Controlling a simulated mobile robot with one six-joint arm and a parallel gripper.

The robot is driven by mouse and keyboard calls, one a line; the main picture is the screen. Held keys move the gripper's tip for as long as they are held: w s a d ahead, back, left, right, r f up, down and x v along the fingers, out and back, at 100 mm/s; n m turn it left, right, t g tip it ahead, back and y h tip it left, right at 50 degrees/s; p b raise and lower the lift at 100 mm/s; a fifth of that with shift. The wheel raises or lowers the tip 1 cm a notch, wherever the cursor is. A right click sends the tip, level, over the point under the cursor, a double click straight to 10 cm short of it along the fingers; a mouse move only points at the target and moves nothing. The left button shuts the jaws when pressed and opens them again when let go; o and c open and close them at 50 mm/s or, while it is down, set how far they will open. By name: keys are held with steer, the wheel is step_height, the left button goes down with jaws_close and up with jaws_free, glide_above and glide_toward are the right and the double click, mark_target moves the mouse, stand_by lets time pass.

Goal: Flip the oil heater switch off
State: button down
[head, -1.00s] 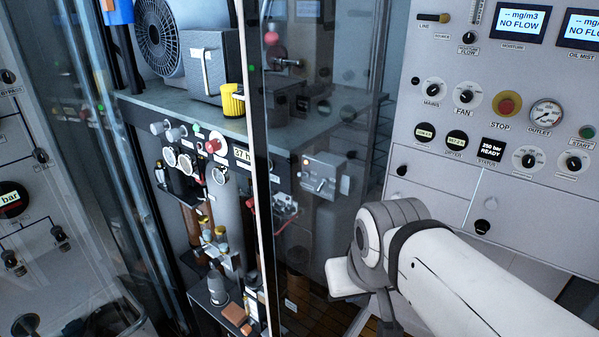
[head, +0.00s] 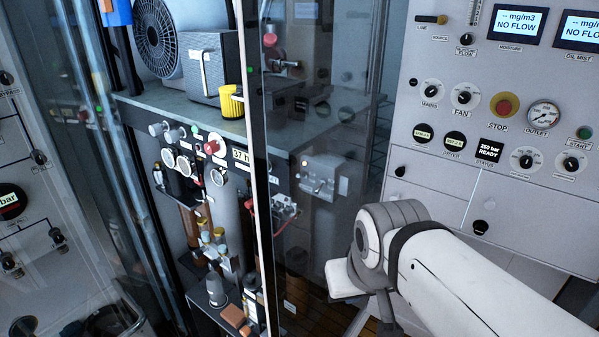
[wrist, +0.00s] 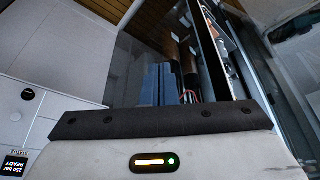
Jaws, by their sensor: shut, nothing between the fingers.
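I cannot make out a label reading oil heater in either view. A small grey box with a lever and a small lamp (head: 318,177) shows in the glass pane right of the cabinet's upright edge. It may be the heater switch, but its lever position is not clear. In the head view my white arm enters from the lower right, and its fingers are hidden. In the wrist view my gripper (wrist: 157,84) shows as blue-grey fingers close together above a dark bar. It is shut and empty, pointing toward the dark cabinet interior. No switch is recognisable there.
A tall glass pane (head: 345,110) with an upright metal edge (head: 261,200) stands between my arm and the cabinet's valves and pipes. A control panel with dials and a red stop button (head: 504,105) fills the right. A yellow cap (head: 231,101) sits on the cabinet.

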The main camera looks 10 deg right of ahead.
step_height(320, 180, down, 6)
steer(key=b, duration=0.5)
steer(key=shift+w+g, duration=0.2)
steer(key=shift+g, duration=0.1)
